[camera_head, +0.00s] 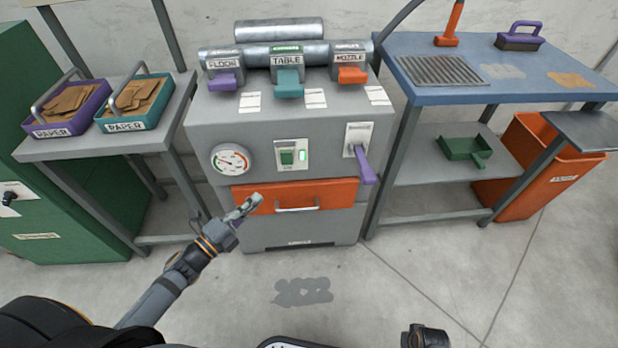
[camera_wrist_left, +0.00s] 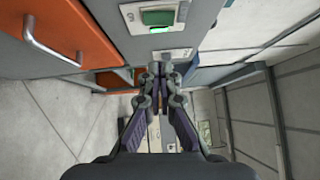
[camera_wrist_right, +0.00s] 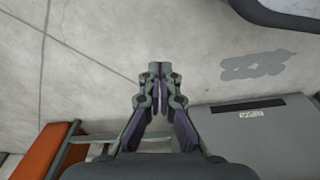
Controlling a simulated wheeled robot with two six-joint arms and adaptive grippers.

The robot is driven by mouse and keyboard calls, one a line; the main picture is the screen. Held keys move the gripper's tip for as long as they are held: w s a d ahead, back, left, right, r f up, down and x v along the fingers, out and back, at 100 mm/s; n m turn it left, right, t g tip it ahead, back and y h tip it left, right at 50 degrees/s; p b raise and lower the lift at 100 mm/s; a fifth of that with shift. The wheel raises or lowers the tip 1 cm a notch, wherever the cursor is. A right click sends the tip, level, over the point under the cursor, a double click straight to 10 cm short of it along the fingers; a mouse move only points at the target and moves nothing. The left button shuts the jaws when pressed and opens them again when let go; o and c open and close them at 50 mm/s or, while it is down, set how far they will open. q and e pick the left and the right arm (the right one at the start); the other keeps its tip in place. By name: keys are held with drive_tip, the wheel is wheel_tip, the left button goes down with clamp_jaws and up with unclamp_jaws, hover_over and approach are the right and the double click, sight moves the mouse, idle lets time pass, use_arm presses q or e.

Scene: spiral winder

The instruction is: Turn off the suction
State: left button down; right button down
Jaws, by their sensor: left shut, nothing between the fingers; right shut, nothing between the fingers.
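The grey suction cabinet (camera_head: 290,110) stands ahead in the head view. On its front is a green rocker switch (camera_head: 287,156) on a light plate, with a lit green lamp (camera_head: 302,155) beside it. The switch also shows at the top of the left wrist view (camera_wrist_left: 158,18). My left gripper (camera_head: 252,204) is shut and empty, in front of the orange drawer, below and left of the switch and apart from it. Its fingertips meet in the left wrist view (camera_wrist_left: 158,72). My right gripper (camera_wrist_right: 158,74) is shut and empty over the floor.
A round gauge (camera_head: 230,160) is left of the switch, a purple lever (camera_head: 363,165) right. The orange drawer (camera_head: 335,195) has a metal handle. Coloured FLOOR, TABLE and NOZZLE handles are on top. Paper trays (camera_head: 68,127) stand left, a blue-topped bench (camera_head: 420,95) right.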

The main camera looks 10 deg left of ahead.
sight(291, 156)
use_arm(q)
drive_tip(key=shift+s+d+r+m, duration=0.15)
drive_tip(key=shift+d+r+m, duration=0.15)
drive_tip(key=shift+d+r, duration=0.15)
use_arm(e)
drive_tip(key=shift+w+r, duration=0.1)
drive_tip(key=shift+r, duration=0.1)
